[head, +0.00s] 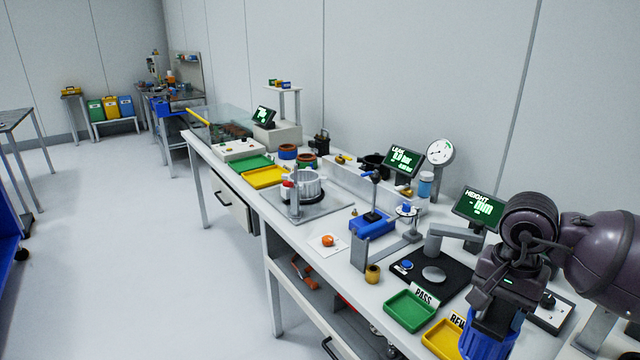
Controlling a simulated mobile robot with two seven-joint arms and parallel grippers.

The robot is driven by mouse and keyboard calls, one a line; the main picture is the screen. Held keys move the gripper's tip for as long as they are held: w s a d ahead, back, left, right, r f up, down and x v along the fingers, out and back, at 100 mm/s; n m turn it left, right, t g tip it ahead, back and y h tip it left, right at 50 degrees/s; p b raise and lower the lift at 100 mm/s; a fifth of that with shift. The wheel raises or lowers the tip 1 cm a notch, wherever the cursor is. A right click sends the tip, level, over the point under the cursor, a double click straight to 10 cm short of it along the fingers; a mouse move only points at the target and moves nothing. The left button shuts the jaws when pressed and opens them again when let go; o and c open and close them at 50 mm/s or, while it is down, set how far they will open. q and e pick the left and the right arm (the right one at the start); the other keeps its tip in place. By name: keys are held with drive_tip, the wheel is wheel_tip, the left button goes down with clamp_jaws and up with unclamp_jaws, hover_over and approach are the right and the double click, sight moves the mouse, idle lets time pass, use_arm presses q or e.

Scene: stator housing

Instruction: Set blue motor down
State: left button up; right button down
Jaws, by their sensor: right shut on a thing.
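The blue motor (484,345) is at the bottom right of the head view, upright with a ribbed blue side; the frame edge cuts off its lower part. My right gripper (494,318) is above it, pointing down and shut on its top. The motor is just right of the yellow tray (444,338) and overlaps its edge in the picture. I cannot tell whether its base touches the table. My left gripper is not in view.
A green tray (410,311) by a PASS sign (425,294) is left of the yellow tray. Behind stand a black height gauge base (452,268) and a HEIGHT display (479,207). A grey box (552,312) is to the right. The workbench (345,292) has bare patches further left.

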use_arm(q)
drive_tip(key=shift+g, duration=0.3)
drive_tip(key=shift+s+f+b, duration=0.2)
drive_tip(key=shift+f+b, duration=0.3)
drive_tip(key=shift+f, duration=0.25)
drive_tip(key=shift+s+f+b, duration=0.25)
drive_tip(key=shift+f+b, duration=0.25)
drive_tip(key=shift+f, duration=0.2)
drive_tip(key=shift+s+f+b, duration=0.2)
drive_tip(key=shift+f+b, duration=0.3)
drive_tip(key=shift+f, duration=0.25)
use_arm(e)
drive_tip(key=w+d+r+m, duration=0.1)
drive_tip(key=d+r+m, duration=0.6)
drive_tip(key=m, duration=0.8)
drive_tip(key=shift+w+r, duration=0.15)
drive_tip(key=shift+r, duration=1.25)
use_arm(q)
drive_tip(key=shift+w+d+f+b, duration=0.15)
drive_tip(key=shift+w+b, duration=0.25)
drive_tip(key=shift+b, duration=0.05)
use_arm(e)
wheel_tip(320, 180, down, 20)
drive_tip(key=shift+f, duration=0.2)
drive_tip(key=shift+c, duration=1.9)
unclamp_jaws()
